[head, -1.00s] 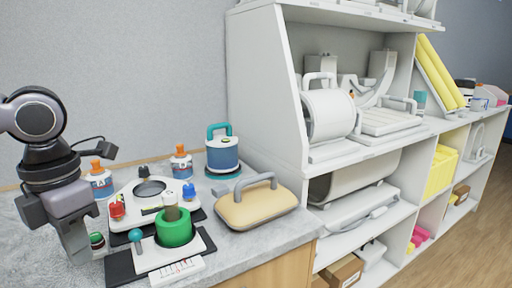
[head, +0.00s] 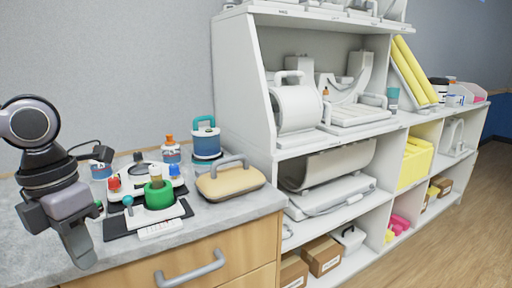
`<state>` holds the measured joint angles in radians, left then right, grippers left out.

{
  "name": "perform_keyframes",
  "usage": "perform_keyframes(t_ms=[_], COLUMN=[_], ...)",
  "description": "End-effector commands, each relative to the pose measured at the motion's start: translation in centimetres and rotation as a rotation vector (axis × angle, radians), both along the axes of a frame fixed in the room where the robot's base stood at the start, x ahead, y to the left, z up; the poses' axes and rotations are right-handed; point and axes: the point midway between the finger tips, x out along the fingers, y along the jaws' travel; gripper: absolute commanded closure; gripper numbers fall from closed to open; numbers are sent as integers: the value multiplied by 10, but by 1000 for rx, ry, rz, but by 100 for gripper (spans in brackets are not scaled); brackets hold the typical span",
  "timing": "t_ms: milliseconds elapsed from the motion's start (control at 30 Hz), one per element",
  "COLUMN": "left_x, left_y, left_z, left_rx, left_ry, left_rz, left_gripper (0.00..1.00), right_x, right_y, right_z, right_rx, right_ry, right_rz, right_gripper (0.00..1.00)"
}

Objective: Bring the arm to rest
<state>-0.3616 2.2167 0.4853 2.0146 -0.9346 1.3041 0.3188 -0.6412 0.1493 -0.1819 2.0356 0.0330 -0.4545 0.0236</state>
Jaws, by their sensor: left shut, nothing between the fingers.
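My left arm comes in at the left of the head view, with its dark wrist joint and grey gripper (head: 82,256) pointing down. The gripper is shut and empty. It hangs over the left part of the grey counter (head: 118,258), left of a black-based device with a green ring (head: 159,198), and looks apart from it. How high it is above the counter I cannot tell. My right gripper is not in view.
A beige case with a grey handle (head: 230,183), a blue canister (head: 206,143) and orange-capped bottles (head: 171,153) stand on the counter. A drawer handle (head: 190,270) juts out below. White shelves (head: 246,100) with equipment rise to the right. Wooden floor (head: 445,245) is clear.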

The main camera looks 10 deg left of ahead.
Motion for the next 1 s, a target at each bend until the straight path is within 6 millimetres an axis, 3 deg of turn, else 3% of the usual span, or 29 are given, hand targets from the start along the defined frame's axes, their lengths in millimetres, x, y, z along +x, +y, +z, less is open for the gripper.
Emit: perform_keyframes(t_ms=[467, 767, 1000], left_x=[23, 43, 46], left_y=[-14, 3, 20], left_z=[-41, -74, -118], left_rx=[-830, -1285, -1522], left_ry=[-42, -84, -88], left_rz=[419, 870, 1276], left_gripper=[100, 100, 100], right_x=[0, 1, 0], right_y=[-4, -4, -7], right_z=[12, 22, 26], right_rx=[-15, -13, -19], right_ry=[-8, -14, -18], right_rz=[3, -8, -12], right_gripper=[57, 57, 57])
